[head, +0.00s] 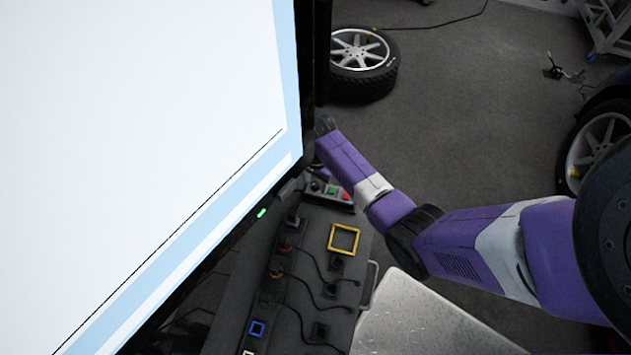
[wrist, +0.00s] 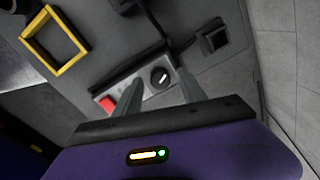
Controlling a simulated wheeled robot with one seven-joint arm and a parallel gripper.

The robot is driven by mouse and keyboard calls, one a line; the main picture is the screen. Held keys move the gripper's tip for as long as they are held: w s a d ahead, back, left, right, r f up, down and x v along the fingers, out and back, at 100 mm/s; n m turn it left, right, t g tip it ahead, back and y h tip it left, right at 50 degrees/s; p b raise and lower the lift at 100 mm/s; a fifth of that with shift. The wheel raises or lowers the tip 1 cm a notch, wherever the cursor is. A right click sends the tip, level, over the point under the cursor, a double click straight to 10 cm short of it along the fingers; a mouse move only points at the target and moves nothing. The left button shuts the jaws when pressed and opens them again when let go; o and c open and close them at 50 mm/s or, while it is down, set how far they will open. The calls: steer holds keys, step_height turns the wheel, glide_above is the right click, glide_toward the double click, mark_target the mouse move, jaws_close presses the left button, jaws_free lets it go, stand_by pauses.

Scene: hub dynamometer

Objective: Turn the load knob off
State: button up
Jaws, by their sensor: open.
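The load knob (wrist: 160,77) is a small round black knob with a white pointer mark, on a grey control box (wrist: 125,82) in the wrist view. The pointer slants up to the right. My gripper (wrist: 156,82) is open, with one finger on each side of the knob in the picture. I cannot tell whether the fingers touch it or hover above it. A red button (wrist: 107,104) is left of the knob on the same box. In the head view the control box (head: 332,191) shows beside my forearm; my fingers and the knob are not clear there.
A large monitor (head: 150,130) fills the left of the head view. The dark cabinet top (head: 300,290) carries cables, sockets and a yellow square frame (head: 344,240), also in the wrist view (wrist: 55,42). A loose wheel (head: 360,62) lies on the open floor behind.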

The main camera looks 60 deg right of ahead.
jaws_close()
steer(key=shift+r, duration=0.1)
steer(key=n+p, duration=0.2)
steer(key=n, duration=0.1)
steer(key=shift+n, duration=0.4)
steer(key=shift+w+n+p, duration=0.1)
steer(key=shift+n+p, duration=0.85)
steer(key=shift+n, duration=1.65)
jaws_free()
